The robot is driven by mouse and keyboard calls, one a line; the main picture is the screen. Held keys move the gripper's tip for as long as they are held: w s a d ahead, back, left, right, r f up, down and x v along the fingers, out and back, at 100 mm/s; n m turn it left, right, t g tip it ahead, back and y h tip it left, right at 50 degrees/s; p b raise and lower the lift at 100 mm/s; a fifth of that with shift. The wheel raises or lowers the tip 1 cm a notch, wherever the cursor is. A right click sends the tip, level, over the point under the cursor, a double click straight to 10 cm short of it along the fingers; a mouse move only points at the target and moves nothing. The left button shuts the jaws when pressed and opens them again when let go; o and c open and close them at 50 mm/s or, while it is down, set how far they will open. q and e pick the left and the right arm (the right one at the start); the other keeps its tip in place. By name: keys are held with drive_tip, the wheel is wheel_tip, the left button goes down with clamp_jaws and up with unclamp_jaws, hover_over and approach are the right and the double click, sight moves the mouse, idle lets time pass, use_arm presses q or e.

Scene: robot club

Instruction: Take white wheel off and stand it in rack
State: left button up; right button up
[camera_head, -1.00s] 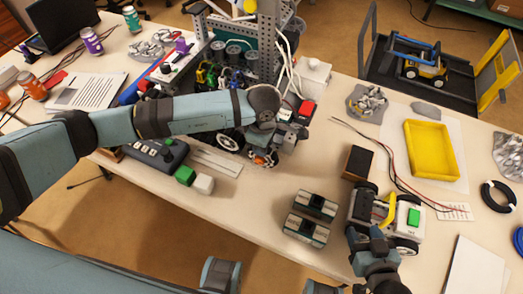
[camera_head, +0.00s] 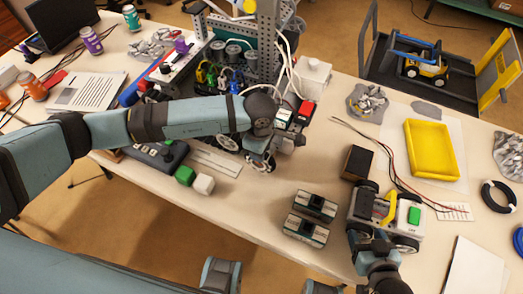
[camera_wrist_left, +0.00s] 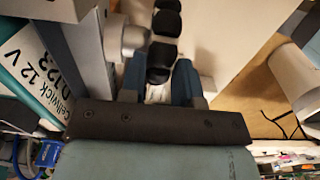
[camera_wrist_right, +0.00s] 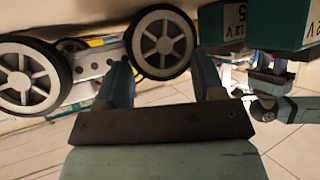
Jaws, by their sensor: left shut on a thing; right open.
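My left gripper (camera_wrist_left: 158,82) is shut on a dark-tyred wheel with a pale hub (camera_wrist_left: 160,60), seen nearly edge-on in the left wrist view.
Two green-and-grey battery blocks (camera_head: 310,218) lie left of the car. A black box (camera_head: 358,162) and a yellow tray (camera_head: 432,150) are behind it. Green and white cubes (camera_head: 186,175) and a joystick box (camera_head: 155,154) lie left of my left gripper.

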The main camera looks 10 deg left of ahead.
use_arm(q)
drive_tip(key=shift+f, duration=0.2)
use_arm(e)
drive_tip(key=shift+a+f, duration=0.15)
drive_tip(key=shift+f, duration=0.4)
use_arm(q)
drive_tip(key=shift+s+a, duration=0.1)
drive_tip(key=shift+s, duration=0.1)
drive_tip(key=shift+s+a+f+p, duration=0.15)
drive_tip(key=shift+s+p, duration=0.15)
drive_tip(key=shift+s, duration=0.7)
use_arm(e)
drive_tip(key=shift+a, duration=0.1)
use_arm(q)
drive_tip(key=shift+s, duration=0.1)
clamp_jaws()
use_arm(e)
drive_tip(key=shift+r, duration=0.1)
use_arm(q)
drive_tip(key=shift+r, duration=0.35)
